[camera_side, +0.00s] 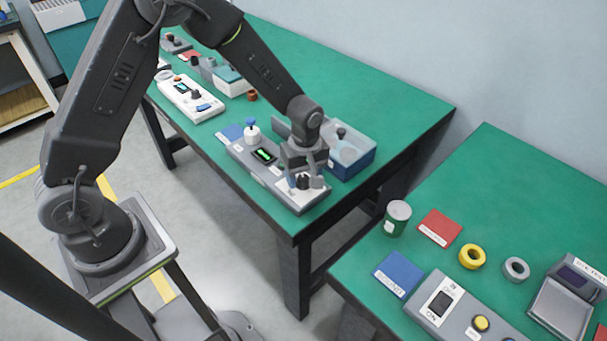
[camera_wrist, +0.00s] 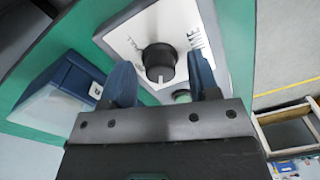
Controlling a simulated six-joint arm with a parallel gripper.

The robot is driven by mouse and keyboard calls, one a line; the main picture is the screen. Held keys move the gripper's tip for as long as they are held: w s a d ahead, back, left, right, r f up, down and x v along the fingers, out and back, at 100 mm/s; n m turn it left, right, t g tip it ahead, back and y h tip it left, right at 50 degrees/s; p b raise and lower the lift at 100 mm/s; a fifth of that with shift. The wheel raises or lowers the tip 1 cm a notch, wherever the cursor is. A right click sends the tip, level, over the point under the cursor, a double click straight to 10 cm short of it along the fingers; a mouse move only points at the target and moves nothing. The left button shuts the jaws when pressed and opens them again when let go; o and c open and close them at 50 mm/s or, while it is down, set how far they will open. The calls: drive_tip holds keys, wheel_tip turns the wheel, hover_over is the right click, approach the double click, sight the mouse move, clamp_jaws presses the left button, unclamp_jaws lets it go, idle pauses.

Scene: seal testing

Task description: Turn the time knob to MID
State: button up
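The time knob (camera_wrist: 158,57) is black and round with a white pointer line, on a white panel (camera_wrist: 130,40) with partly readable lettering, "TIME" to its right. The pointer line faces the bottom of the wrist view, toward my gripper. My gripper (camera_wrist: 161,68) is open, its two blue-grey fingers either side of the knob with gaps visible; I cannot tell whether they reach its height. In the side view my gripper (camera_side: 305,180) is low over the right end of the grey tester (camera_side: 238,150), and the dark knob there is partly hidden. The tester has a green-lit display (camera_side: 264,155).
A blue bin (camera_side: 355,165) stands close behind the tester. Another white device (camera_side: 190,98) lies farther left. The green table's right part (camera_side: 400,110) is clear.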

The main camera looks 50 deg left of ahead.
drive_tip(key=c, duration=0.9)
drive_tip(key=shift+m, duration=0.3)
drive_tip(key=m, duration=1.1)
idle(0.5)
drive_tip(key=o, duration=0.9)
drive_tip(key=shift+o, duration=0.2)
